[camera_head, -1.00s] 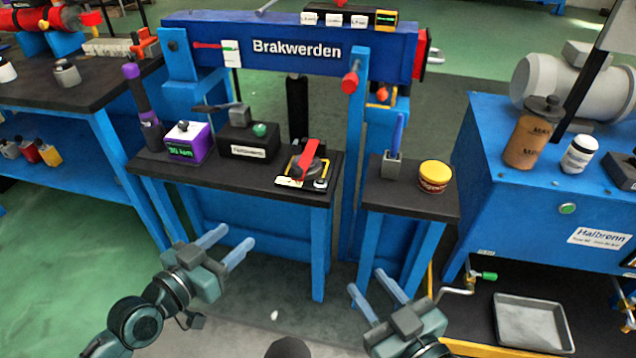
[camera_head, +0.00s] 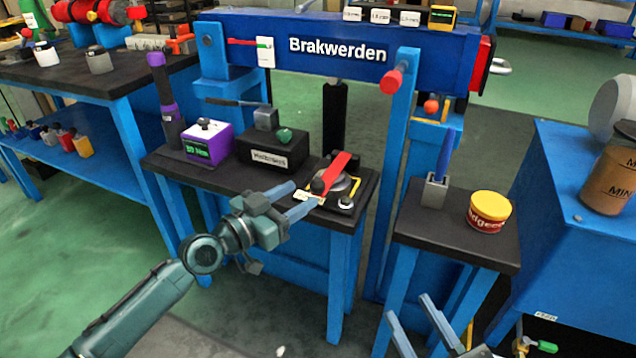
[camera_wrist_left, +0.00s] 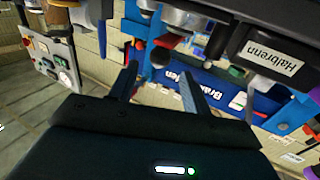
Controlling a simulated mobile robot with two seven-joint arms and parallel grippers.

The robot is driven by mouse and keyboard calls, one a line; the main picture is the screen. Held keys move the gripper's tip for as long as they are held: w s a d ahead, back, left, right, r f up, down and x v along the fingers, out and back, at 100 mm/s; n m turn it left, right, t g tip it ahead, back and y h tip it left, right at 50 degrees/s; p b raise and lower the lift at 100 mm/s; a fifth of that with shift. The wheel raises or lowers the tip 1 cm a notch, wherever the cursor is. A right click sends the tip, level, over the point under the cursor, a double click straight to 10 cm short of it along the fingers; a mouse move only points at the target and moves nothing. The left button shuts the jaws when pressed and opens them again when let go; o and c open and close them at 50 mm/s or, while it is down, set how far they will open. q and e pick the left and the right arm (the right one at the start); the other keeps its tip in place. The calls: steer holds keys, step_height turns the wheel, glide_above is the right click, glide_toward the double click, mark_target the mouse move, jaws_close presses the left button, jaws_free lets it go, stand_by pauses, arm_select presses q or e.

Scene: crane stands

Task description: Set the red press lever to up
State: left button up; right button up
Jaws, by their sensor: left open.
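The red lever (camera_head: 337,172) sits on a round grey base on the small black-topped table and slants toward the upper right in the head view. My left gripper (camera_head: 302,199) is open and empty, its fingertips just left of and slightly below the lever's base in the picture. I cannot tell whether they touch it. In the left wrist view the two fingers (camera_wrist_left: 158,85) stand apart with nothing between them; I cannot surely pick out the lever there. My right gripper (camera_head: 409,306) is low in the head view, fingers apart and empty, its rear cut off by the frame.
Left of the lever stand a black box (camera_head: 272,151) with a green knob and a purple box (camera_head: 206,142). The blue Brakwerden beam (camera_head: 420,48) spans behind. A blue post with a red knob (camera_head: 392,80) rises to the right. A yellow-lidded tub (camera_head: 489,212) stands further right.

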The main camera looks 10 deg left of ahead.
mark_target(312, 188)
arm_select(q)
steer(key=x, duration=0.6)
steer(key=shift+w+d, duration=0.1)
steer(key=shift+d, duration=0.05)
jaws_close()
stand_by(0.4)
